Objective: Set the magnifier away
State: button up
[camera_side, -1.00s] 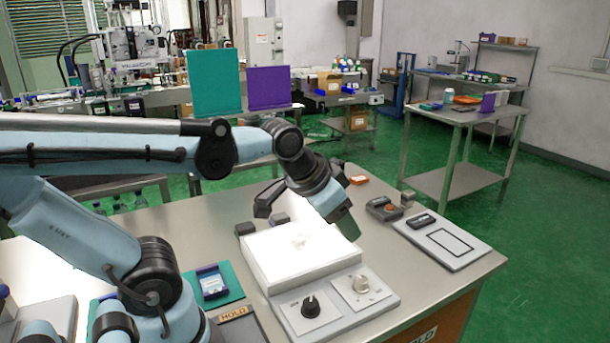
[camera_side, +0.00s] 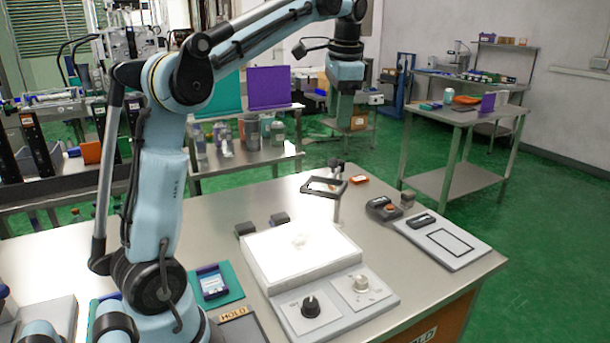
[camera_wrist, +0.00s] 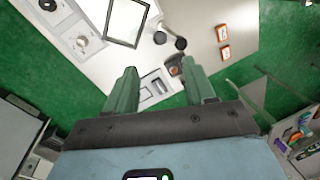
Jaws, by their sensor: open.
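The magnifier, a dark square frame with a clear pane (camera_side: 325,187), stands on a pale post behind the lit box on the bench. Its frame also shows at the top of the wrist view (camera_wrist: 109,20), with dark round joints beside it. My gripper (camera_side: 346,90) is raised well above the bench and clear of the magnifier. Its green fingers (camera_wrist: 161,88) are apart in the wrist view with nothing held between them.
The lit white box (camera_side: 300,250) has two knobs in front. A grey board with a black outline (camera_side: 443,244) lies at right, near a dark device with an orange button (camera_side: 383,209). Bare steel lies between.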

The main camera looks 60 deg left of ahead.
aim_at(334, 159)
jog(key=f, duration=0.4)
jog(key=a+f, duration=0.1)
jog(key=f, duration=0.3)
jog(key=a+f, duration=0.1)
jog(key=f, duration=0.2)
jog(key=shift+w+a+f, duration=0.1)
jog(key=shift+w+f, duration=0.25)
jog(key=shift+f, duration=0.05)
grip_shut()
